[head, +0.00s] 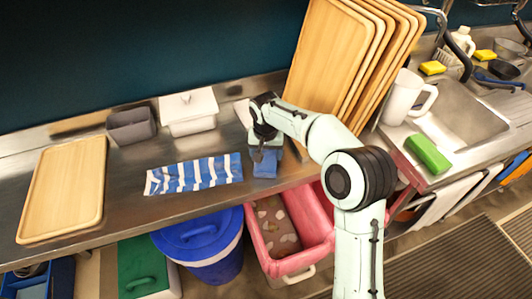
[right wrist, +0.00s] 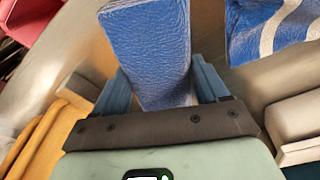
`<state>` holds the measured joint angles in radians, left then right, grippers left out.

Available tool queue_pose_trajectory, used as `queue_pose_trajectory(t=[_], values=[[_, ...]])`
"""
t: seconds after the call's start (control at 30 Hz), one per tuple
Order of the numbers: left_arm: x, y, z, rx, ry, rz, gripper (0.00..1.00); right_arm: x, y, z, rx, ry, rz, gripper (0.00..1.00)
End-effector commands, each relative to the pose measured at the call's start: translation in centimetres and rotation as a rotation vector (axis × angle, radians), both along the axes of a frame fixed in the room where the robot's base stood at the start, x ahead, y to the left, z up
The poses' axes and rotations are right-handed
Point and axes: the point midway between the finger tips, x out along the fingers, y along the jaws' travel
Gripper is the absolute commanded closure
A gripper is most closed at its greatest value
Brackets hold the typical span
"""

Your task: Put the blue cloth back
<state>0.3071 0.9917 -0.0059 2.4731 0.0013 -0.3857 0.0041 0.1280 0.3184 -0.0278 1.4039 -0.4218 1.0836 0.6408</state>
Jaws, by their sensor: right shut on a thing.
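The plain blue cloth (head: 265,168) is a small folded block at the front of the steel counter, right of a blue-and-white striped cloth (head: 195,174). My right gripper (head: 262,150) is over the blue cloth and shut on it. In the right wrist view the blue cloth (right wrist: 150,45) stands between the two fingers of my right gripper (right wrist: 163,85). The striped cloth (right wrist: 272,25) lies apart from it there. I cannot tell whether the blue cloth is lifted off the counter. My left gripper is not in view.
A wooden tray (head: 65,190) lies at the left. A grey container (head: 132,126) and a white box (head: 189,111) stand at the back. Upright wooden trays (head: 335,60), a white pitcher (head: 405,97) and a sink (head: 465,115) are at the right. A pink bin (head: 318,235) is below.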

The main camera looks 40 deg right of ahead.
Motion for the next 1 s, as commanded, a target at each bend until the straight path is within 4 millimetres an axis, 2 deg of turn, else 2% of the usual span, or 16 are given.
queue_pose_trajectory(t=[0.37,0.4,0.43,0.47,0.77,0.87,1.0], values=[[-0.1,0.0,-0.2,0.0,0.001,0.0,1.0,0.0,0.0,-0.4,0.0,-0.001,0.001,0.55],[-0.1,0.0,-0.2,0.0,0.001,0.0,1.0,0.0,0.0,-0.3,0.0,-0.001,0.001,0.13],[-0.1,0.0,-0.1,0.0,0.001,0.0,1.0,0.0,0.0,-0.3,0.0,-0.001,0.001,0.04],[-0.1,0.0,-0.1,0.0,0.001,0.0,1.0,0.0,0.0,-0.3,0.0,-0.001,0.001,0.01],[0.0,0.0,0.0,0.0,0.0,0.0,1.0,0.0,0.0,0.0,-0.001,-0.002,0.0,0.01],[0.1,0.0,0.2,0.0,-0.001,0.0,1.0,0.0,0.1,0.9,-0.001,-0.004,0.0,0.01],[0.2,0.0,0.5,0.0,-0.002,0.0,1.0,-0.2,0.3,3.5,-0.001,-0.007,0.001,0.01]])
